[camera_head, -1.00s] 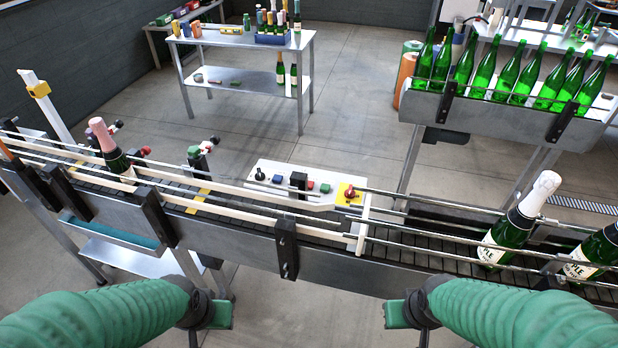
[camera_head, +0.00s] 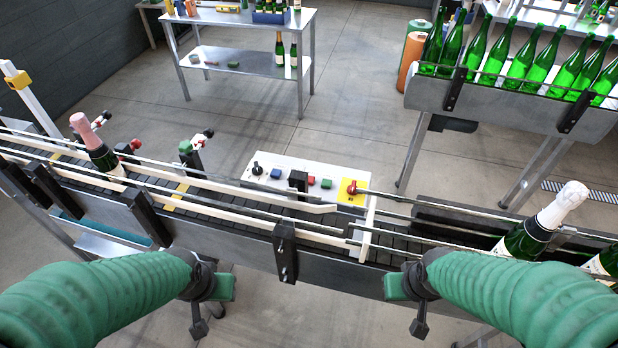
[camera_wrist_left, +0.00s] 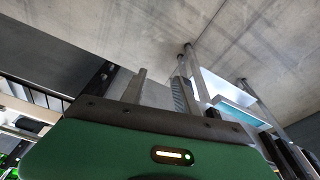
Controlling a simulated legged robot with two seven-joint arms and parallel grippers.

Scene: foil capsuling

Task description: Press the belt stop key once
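A white control panel (camera_head: 240,184) stands behind the conveyor at mid-picture in the head view. It carries a black knob (camera_head: 257,168), a blue key (camera_head: 276,174), a black block (camera_head: 298,181), a red key (camera_head: 311,181), a green key (camera_head: 326,183) and a red knob (camera_head: 351,187) on a yellow plate. No readable label shows which key stops the belt. My left gripper (camera_head: 198,325) and right gripper (camera_head: 420,326) hang low on the near side of the conveyor, well apart from the panel.
The conveyor (camera_head: 225,238) with its rails lies between my arms and the panel. A pink-capped bottle (camera_head: 95,147) stands on it at left, a white-foiled bottle (camera_head: 535,228) at right. Green bottles (camera_head: 493,60) fill a rack at back right. A table (camera_head: 240,18) stands behind.

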